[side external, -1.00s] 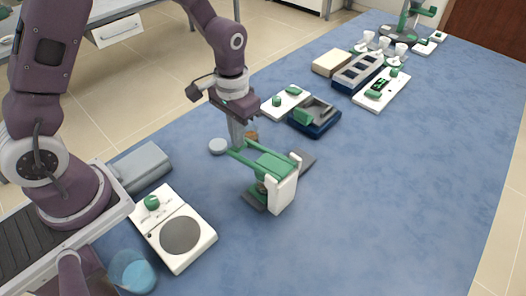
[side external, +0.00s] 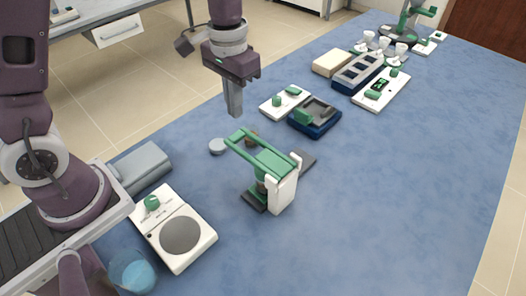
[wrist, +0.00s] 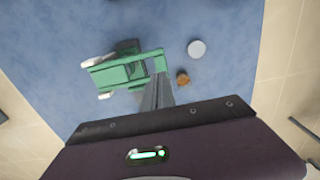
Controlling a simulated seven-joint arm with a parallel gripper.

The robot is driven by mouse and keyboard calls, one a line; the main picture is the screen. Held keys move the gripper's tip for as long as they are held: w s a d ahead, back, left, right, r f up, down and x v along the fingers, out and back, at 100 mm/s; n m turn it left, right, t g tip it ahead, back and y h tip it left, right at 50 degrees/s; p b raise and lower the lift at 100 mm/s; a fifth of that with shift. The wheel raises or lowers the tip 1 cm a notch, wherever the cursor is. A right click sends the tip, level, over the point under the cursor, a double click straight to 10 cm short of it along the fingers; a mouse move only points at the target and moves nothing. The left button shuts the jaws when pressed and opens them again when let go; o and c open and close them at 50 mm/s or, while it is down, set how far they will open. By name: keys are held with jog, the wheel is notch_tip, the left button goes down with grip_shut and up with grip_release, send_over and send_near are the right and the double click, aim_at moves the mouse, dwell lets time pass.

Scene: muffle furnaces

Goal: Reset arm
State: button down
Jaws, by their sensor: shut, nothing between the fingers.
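My gripper (side external: 235,106) hangs in the air above the blue mat, pointing down, with its fingers together and nothing between them. It is above and behind a green and white device (side external: 270,168) with two green bars. In the wrist view my gripper (wrist: 158,100) shows at the lower middle, with the green device (wrist: 122,72) below it to the left. The fingertips look clear of the device.
A white disc (side external: 217,146) and a small brown piece (side external: 252,139) lie near the device. A white hot plate (side external: 178,232), a blue beaker (side external: 135,274) and a grey box (side external: 142,167) are at the left. Trays (side external: 315,117) stand behind. The right mat is clear.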

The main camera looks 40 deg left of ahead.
jog(key=shift+r, duration=0.4)
jog(key=s+a+r+t, duration=0.1)
jog(key=s+r+t, duration=0.1)
jog(key=s+r, duration=0.4)
jog(key=s+r+t, duration=0.3)
jog(key=s+r, duration=0.2)
jog(key=s, duration=0.8)
jog(key=shift+a+r+t, duration=0.3)
jog(key=shift+a+r, duration=0.05)
jog(key=shift+a, duration=0.05)
